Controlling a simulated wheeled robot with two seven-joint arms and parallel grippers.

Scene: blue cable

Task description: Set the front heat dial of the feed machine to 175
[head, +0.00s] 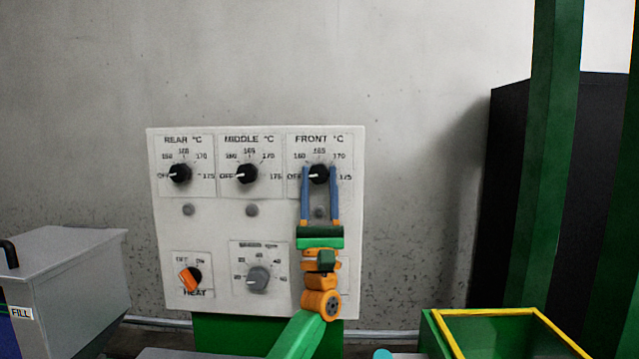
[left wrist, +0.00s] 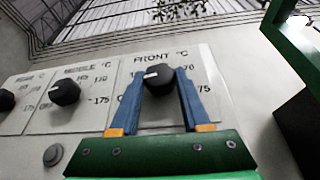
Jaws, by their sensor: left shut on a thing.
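The front heat dial (head: 318,173) is a black knob with a white pointer line, at the upper right of the white control panel (head: 220,220). Its scale shows OFF, 160, 165, 170 and 175. In the head view its pointer is toward OFF at the left. My left gripper (head: 319,172) reaches up from below, with its two blue fingers on either side of the knob, shut on it. The knob (left wrist: 158,78) also shows between the fingertips in the left wrist view. My right gripper is not in view.
The rear dial (head: 180,174) and middle dial (head: 247,174) sit to the left, both pointing to OFF. Below are an orange heat switch (head: 189,279) and a grey knob (head: 258,279). A grey box (head: 75,275) stands lower left, a yellow-rimmed green bin (head: 485,313) lower right.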

